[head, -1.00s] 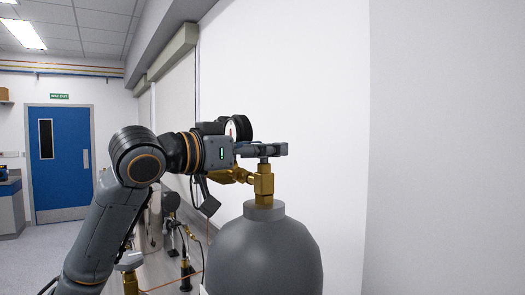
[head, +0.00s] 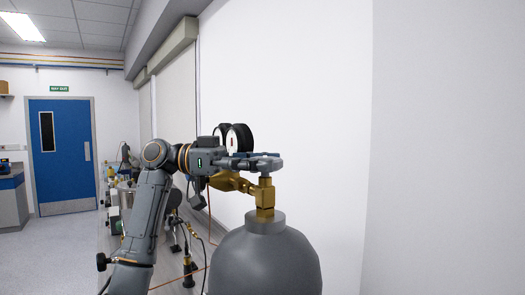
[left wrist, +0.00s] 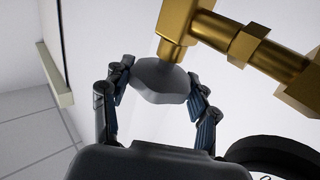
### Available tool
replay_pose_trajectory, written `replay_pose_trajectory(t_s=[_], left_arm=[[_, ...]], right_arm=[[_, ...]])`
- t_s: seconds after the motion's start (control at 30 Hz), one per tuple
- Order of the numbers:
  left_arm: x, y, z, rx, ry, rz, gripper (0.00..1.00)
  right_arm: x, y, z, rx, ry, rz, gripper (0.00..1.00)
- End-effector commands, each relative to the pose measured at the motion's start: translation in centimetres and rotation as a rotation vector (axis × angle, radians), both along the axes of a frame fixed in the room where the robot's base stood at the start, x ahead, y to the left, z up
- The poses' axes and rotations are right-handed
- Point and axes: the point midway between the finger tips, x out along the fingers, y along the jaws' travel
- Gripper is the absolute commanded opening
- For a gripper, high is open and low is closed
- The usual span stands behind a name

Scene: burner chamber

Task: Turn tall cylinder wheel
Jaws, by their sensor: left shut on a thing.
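The tall grey cylinder (head: 262,262) stands in the lower middle of the head view, with a brass valve (head: 264,195) on its top. The grey wheel (head: 266,165) sits at the top of the valve. My left gripper (head: 264,161) reaches in from the left at wheel height and is shut on the wheel. In the left wrist view the wheel (left wrist: 162,82) lies between the two fingers of my left gripper (left wrist: 162,88), with the brass valve (left wrist: 178,28) beyond it. My right gripper is not in view.
Round black gauges (head: 238,138) sit close behind my left gripper. A white wall (head: 300,90) rises behind the cylinder. A bench with fittings and hoses runs back at left. A blue door (head: 62,150) is at the far left.

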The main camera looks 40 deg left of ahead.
Motion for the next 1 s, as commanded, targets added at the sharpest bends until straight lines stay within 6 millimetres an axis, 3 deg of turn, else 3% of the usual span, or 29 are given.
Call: replay_pose_trajectory(t_s=[0.3, 0.93, 0.97, 1.0], left_arm=[[0.1, 0.0, 0.2, 0.001, -0.001, -0.159, 0.28], [0.1, 0.0, -0.1, 0.003, 0.0, -0.208, 0.28], [0.1, 0.0, -0.1, 0.003, 0.001, -0.207, 0.61], [0.1, 0.0, -0.1, 0.004, 0.001, -0.207, 0.69]], right_arm=[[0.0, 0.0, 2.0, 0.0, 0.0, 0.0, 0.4], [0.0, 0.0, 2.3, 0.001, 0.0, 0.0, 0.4], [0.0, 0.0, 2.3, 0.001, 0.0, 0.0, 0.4], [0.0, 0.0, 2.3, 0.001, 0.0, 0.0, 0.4]])
